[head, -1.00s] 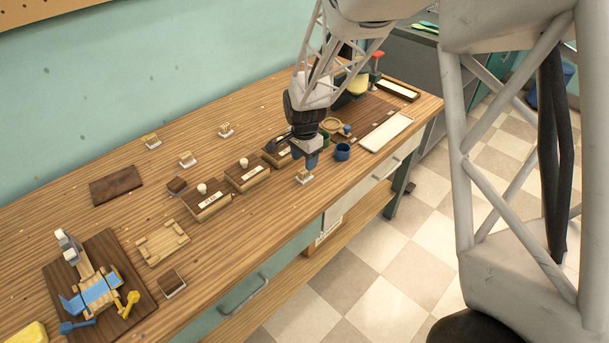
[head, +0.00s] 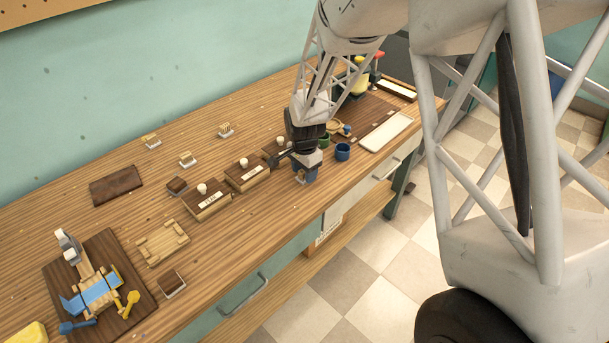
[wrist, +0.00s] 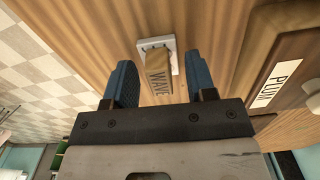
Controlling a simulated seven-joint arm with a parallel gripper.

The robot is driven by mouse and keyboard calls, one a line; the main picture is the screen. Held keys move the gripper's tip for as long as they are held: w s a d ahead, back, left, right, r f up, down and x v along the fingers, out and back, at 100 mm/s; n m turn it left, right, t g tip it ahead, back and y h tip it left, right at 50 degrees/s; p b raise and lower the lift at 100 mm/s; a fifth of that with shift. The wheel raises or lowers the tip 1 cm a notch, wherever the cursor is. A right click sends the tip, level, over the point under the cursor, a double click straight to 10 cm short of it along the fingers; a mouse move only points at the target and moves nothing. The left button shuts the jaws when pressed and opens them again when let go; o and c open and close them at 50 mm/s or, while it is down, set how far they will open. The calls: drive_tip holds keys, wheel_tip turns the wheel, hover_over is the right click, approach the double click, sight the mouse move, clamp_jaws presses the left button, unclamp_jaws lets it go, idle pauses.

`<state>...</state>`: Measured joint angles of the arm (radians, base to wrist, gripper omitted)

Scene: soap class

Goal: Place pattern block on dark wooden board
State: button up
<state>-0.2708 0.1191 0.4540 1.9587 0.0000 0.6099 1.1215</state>
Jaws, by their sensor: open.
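A small pattern block (wrist: 157,72) with a white base and a wooden handle lettered WAVE stands on the table in the wrist view. My gripper (wrist: 160,80) is open, with one blue finger on each side of the block and gaps visible. In the head view my gripper (head: 309,172) is low over the front of the table and hides most of that block. A plain dark wooden board (head: 116,185) lies flat and bare at the back left of the table.
A row of lettered wooden boxes with white knobs (head: 209,204) stands left of my gripper; a blue cup (head: 343,151) is close on its right. Other small blocks (head: 187,159) stand near the back. A second dark board (head: 137,308) carries a blue-and-wood device.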

clamp_jaws()
drive_tip(key=shift+r, duration=0.15)
drive_tip(key=shift+r, duration=0.85)
drive_tip(key=shift+s+r, duration=0.25)
drive_tip(key=shift+r, duration=0.6)
drive_tip(key=s+d+r, duration=0.1)
drive_tip(key=s+d, duration=0.3)
drive_tip(key=s, duration=1.1)
drive_tip(key=shift+r, duration=0.15)
drive_tip(key=shift+d, duration=0.1)
